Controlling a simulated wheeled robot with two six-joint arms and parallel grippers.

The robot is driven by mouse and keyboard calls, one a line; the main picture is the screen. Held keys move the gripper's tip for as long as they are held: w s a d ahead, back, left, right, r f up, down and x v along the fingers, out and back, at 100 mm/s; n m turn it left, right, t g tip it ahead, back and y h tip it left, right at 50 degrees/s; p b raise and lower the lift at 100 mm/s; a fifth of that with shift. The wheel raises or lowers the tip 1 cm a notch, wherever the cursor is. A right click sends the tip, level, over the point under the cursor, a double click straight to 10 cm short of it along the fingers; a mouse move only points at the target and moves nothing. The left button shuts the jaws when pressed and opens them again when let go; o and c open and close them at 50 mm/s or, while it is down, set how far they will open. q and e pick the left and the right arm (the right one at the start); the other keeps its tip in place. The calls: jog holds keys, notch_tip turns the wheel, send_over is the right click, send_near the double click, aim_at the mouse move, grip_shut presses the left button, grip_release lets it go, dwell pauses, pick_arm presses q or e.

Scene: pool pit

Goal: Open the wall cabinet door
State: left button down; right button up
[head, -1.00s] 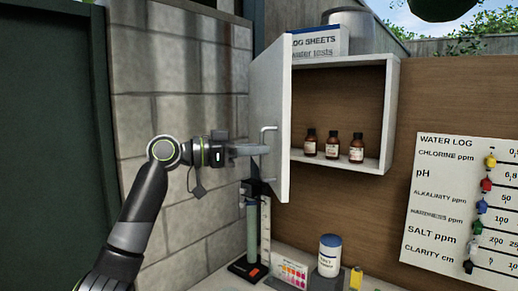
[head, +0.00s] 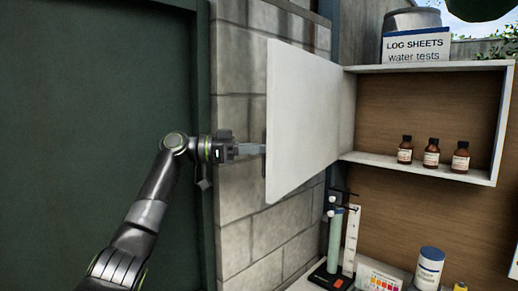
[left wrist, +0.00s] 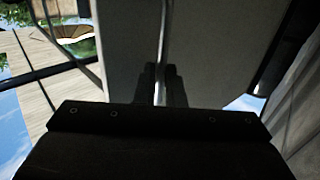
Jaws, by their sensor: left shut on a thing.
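The white wall cabinet (head: 420,165) stands open on the right in the head view, with its bare interior back and shelf floor showing. Its door (head: 308,120) is swung out to the left, inner face toward me. My left gripper (head: 256,149) is at the door's free edge, partly hidden behind it. In the left wrist view, the fingers (left wrist: 160,85) are shut on the slim metal bar handle (left wrist: 163,45) against the door's outer face (left wrist: 215,50). My right gripper is not in view.
Several brown bottles (head: 432,154) stand in the cabinet, and a log sheets box (head: 416,48) is on top. A block wall (head: 235,200) is behind the door. Below are a green cylinder (head: 334,240), a color chart (head: 378,278) and a white tub (head: 429,268).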

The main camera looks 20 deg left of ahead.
pick_arm(q)
jog(key=shift+w+a+r, duration=0.25)
jog(key=shift+a+r, duration=0.05)
jog(key=shift+a, duration=0.15)
jog(key=shift+d, duration=0.1)
jog(key=c, duration=1.8)
grip_release()
jog(key=shift+w+d, duration=0.1)
jog(key=shift+o, duration=1.4)
jog(key=shift+w+d+f, duration=0.3)
jog(key=shift+w+d, duration=0.25)
jog(key=shift+w, duration=0.1)
jog(key=b+v, duration=0.3)
jog(key=v, duration=0.5)
jog(key=shift+s+b, duration=0.2)
jog(key=shift+b, duration=0.1)
